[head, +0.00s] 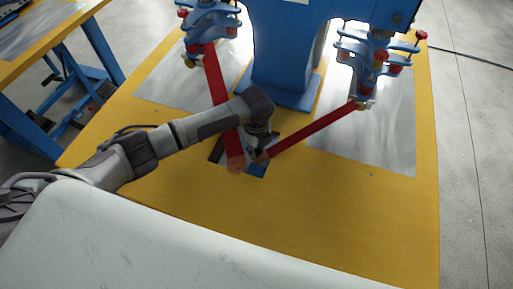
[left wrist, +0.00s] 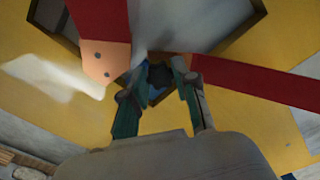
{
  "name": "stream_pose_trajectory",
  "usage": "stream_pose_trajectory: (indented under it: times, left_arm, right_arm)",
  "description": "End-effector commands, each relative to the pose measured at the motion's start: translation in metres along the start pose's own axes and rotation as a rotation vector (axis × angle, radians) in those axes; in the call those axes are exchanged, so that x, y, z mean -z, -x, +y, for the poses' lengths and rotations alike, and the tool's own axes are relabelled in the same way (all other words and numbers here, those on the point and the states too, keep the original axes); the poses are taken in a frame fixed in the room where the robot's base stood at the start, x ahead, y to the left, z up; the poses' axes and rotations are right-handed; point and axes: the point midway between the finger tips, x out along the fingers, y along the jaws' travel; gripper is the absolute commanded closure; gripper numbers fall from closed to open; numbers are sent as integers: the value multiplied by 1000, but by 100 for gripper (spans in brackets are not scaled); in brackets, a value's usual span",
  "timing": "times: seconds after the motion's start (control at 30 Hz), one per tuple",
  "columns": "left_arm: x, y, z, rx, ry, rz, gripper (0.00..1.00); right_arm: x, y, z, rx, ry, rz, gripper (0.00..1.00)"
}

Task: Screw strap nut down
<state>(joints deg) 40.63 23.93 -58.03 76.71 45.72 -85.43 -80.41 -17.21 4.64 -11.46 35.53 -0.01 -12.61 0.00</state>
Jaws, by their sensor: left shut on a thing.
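My left gripper (head: 259,153) points down at the inner ends of two red straps, above the yellow table. In the left wrist view, its fingers (left wrist: 160,92) are shut on a small dark piece, which I take to be the strap nut (left wrist: 158,82). The left red strap (head: 217,90) runs down from the left blue clamp to a pale end with two dark holes (left wrist: 101,62). The right red strap (head: 312,131) runs from the right clamp to beside the fingertips. My gripper partly hides the nut and the strap ends. My right gripper is not in view.
A blue machine frame (head: 284,60) stands at the back. The left blue clamp (head: 208,24) and right blue clamp (head: 374,62) hang from it, with red knobs. Grey metal sheets (head: 375,140) lie on the yellow table (head: 330,215). The table's front right is clear.

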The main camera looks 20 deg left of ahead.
Motion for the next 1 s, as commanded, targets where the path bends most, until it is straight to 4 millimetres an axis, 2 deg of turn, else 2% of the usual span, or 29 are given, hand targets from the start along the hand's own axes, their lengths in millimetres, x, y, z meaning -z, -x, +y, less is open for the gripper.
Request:
stream_pose_trajectory:
  times: [1.0]
  left_arm:
    - [0,0,0,0,0,0,89]
  right_arm:
    - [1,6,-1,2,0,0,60]
